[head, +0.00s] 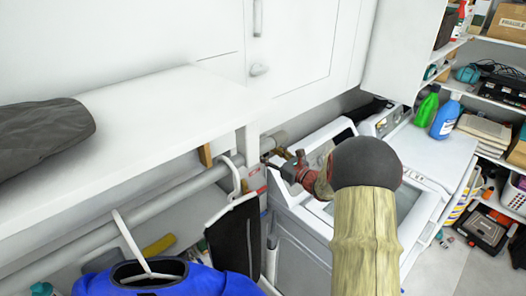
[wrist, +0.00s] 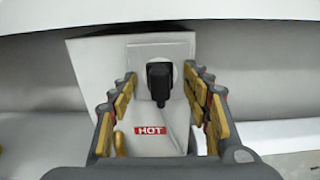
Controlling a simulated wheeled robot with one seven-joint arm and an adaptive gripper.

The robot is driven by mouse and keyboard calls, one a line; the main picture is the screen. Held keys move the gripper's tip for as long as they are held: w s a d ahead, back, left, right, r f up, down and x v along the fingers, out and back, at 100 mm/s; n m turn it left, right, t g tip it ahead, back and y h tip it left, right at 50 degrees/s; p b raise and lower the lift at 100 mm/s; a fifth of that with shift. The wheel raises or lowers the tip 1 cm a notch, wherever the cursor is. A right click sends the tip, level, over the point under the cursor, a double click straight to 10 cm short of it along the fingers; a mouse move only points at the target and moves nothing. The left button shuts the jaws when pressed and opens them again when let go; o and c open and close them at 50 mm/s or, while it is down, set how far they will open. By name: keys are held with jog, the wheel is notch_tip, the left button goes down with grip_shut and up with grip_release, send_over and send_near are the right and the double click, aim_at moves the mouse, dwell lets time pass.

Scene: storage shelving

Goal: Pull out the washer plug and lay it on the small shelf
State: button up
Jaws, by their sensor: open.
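The washer plug (wrist: 160,88) is black and sits in a pale socket plate (wrist: 146,51) in the wrist view. My gripper (wrist: 161,78) is open, with one finger on each side of the plug. A gap shows between the plug and each finger. In the head view my gripper (head: 272,160) is beside the wall left of the washer (head: 303,246), and the plug cannot be made out there. A long white shelf (head: 150,130) runs along the wall at the left; I cannot tell whether it is the small shelf.
A red HOT label (wrist: 150,130) is on the white surface below the plug. A hanging rail (head: 165,207) carries a blue garment (head: 190,279) and a dark one (head: 233,238) near my gripper. A dark cloth (head: 40,130) lies on the long shelf. Bottles (head: 445,117) stand at the right.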

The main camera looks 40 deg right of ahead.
jog(key=c, duration=0.3)
dwell(0.4)
grip_shut()
dwell(0.3)
jog(key=shift+s, duration=0.15)
jog(key=shift+s+d, duration=0.2)
jog(key=shift+s, duration=1.25)
jog(key=shift+s+d, duration=0.2)
jog(key=shift+s, duration=1.2)
